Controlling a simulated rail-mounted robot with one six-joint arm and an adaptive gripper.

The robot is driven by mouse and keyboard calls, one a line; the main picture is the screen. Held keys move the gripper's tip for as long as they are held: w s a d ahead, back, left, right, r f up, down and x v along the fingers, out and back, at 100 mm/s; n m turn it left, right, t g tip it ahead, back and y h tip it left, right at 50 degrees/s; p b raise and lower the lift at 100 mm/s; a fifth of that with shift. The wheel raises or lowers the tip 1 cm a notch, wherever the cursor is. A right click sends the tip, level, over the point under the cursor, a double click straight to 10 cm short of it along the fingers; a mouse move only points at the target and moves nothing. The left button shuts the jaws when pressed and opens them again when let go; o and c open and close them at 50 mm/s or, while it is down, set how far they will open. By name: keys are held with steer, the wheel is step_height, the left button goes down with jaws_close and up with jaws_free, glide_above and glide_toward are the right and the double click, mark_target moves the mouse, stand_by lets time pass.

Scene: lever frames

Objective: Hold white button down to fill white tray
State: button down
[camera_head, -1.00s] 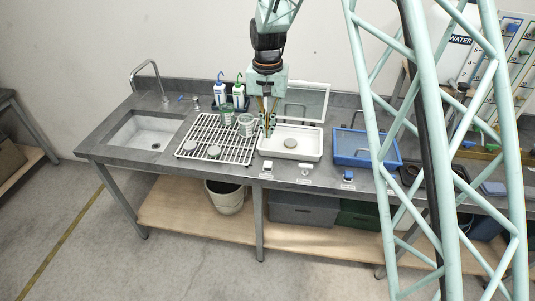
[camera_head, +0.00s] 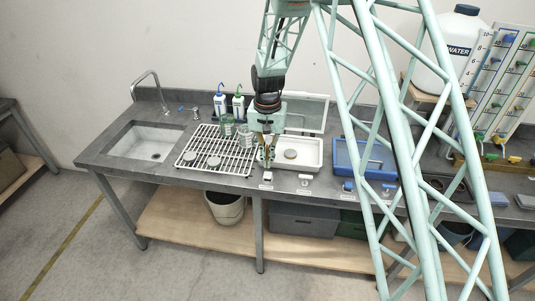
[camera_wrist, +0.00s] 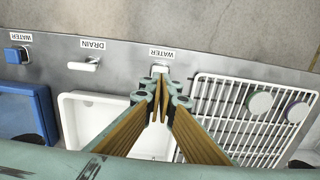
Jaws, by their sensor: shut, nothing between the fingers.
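The white button (camera_wrist: 160,70) is on the bench's front strip beneath a WATER label; it also shows in the head view (camera_head: 267,176). My gripper (camera_wrist: 160,88) is shut and empty, its tips pointing at the button and very close to it in the wrist view. I cannot tell whether they touch it. In the head view my gripper (camera_head: 268,164) is just behind the button, at the left end of the white tray.
A white DRAIN handle (camera_wrist: 85,65) sits beside the button, and a blue button (camera_wrist: 16,54) is farther along by the blue tray (camera_wrist: 20,112). A wire rack (camera_wrist: 202,110) with grey discs and glassware stands left of the white tray in the head view. A sink (camera_head: 146,140) lies beyond.

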mark_target(267, 174)
steer(key=shift+f, duration=2.3)
